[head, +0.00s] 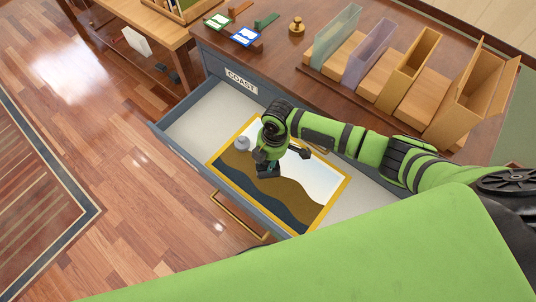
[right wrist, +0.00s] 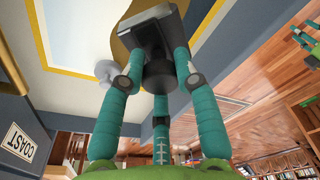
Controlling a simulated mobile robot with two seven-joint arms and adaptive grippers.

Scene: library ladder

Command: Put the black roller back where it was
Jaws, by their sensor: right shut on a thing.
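The black roller (head: 268,171) is in my right gripper (head: 272,161), over the brown part of a gold-edged coast picture (head: 315,172). In the right wrist view the teal fingers (right wrist: 159,78) close around the roller's dark round body, and its flat black block (right wrist: 148,38) sticks out beyond them. I cannot tell whether the roller touches the picture. The picture lies in the open grey drawer (head: 190,125) labelled COAST. A small grey weight (head: 242,143) sits on the picture, left of the gripper. My left gripper is out of view.
The wooden desktop above the drawer holds a brass weight (head: 297,26), a green-framed card (head: 219,21), a blue-framed card (head: 245,37) and several upright dividers (head: 408,62) at the right. A wooden table (head: 150,20) stands at the upper left. Open floor lies left of the drawer.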

